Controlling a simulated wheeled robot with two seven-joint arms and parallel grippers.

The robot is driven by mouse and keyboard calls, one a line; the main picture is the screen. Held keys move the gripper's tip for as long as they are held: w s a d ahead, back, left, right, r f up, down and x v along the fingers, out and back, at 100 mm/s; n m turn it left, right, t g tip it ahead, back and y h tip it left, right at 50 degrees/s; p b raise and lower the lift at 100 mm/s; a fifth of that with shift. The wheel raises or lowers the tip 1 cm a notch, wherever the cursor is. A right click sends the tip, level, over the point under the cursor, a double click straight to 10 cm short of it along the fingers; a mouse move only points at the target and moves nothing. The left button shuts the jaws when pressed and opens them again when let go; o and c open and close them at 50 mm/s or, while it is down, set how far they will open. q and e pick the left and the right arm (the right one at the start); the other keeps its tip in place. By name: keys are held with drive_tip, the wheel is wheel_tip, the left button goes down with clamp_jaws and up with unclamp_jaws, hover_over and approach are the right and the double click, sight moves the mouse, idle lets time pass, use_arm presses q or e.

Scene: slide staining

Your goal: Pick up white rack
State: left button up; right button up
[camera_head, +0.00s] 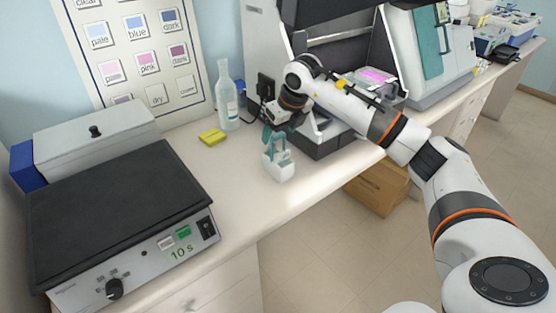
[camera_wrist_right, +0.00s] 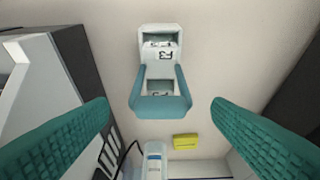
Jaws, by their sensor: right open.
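The white rack (camera_head: 279,167) stands on the white bench just below my right gripper in the head view. It has a white body and a teal handle. In the right wrist view the rack (camera_wrist_right: 159,54) is at the upper middle, seen from above, with its teal handle toward the bottom of the picture. My right gripper (camera_head: 275,137) is open above the rack. Its two teal fingers (camera_wrist_right: 160,128) are spread to either side in the wrist view, with nothing between their tips. My left gripper is not in view.
A hotplate (camera_head: 118,205) marked 10 s stands at the left. A clear bottle (camera_head: 227,98) and a yellow block (camera_head: 212,137) are behind the rack; the block also shows in the wrist view (camera_wrist_right: 185,141). A large grey machine (camera_head: 330,140) stands close on the right. Bench in front is clear.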

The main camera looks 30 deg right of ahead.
sight(278, 154)
drive_tip(key=shift+x, duration=1.25)
drive_tip(key=shift+r, duration=0.1)
drive_tip(key=c, duration=1.3)
